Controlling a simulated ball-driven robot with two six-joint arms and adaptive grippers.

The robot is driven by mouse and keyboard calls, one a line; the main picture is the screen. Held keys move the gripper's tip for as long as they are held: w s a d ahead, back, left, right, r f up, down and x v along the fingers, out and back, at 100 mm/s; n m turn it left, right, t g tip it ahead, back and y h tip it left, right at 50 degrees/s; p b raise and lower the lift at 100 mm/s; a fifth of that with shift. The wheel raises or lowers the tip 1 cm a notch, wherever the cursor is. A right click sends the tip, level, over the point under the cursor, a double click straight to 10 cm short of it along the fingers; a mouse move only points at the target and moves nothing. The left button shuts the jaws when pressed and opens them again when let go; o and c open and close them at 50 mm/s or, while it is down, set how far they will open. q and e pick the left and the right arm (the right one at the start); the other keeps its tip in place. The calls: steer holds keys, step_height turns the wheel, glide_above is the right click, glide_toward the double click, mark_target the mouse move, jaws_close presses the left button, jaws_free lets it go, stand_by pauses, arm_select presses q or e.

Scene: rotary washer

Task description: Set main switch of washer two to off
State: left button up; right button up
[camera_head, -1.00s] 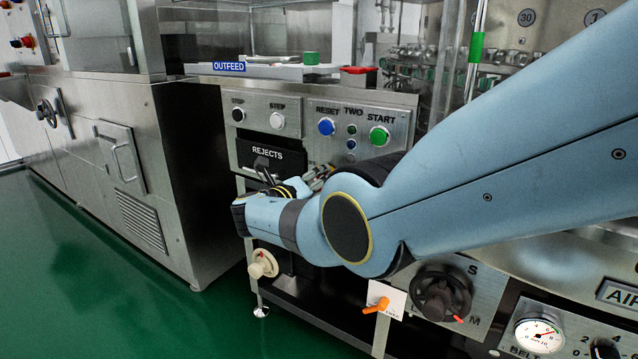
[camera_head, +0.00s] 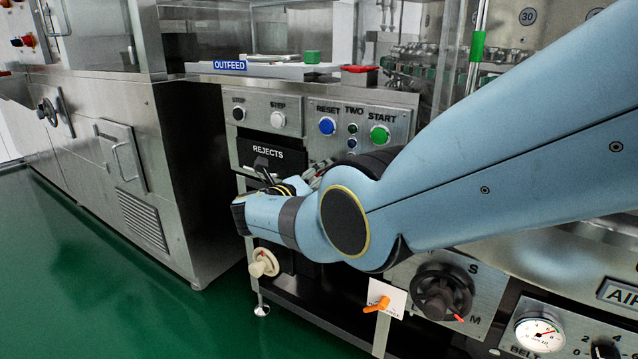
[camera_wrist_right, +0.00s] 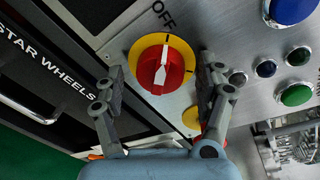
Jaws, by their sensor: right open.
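A red rotary switch (camera_wrist_right: 165,67) on a round yellow plate (camera_wrist_right: 136,52) shows in the right wrist view, with the word OFF (camera_wrist_right: 163,13) printed above it. A white mark runs roughly up and down across its red handle; I cannot tell for sure which end points. My right gripper (camera_wrist_right: 160,70) is open, one finger on each side of the switch; contact is not visible. In the head view the switch is hidden behind my right arm, near the panel marked TWO (camera_head: 354,110). My left gripper is not in view.
A blue button (camera_wrist_right: 291,9), a green button (camera_wrist_right: 296,95) and small lamps sit right of the switch in the wrist view. A dark STAR WHEELS panel (camera_wrist_right: 42,62) with a handle lies left. A second yellow plate (camera_wrist_right: 190,117) is partly hidden by the right finger.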

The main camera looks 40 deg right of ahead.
steer(key=v, duration=1.2)
steer(key=shift+s+f, duration=0.1)
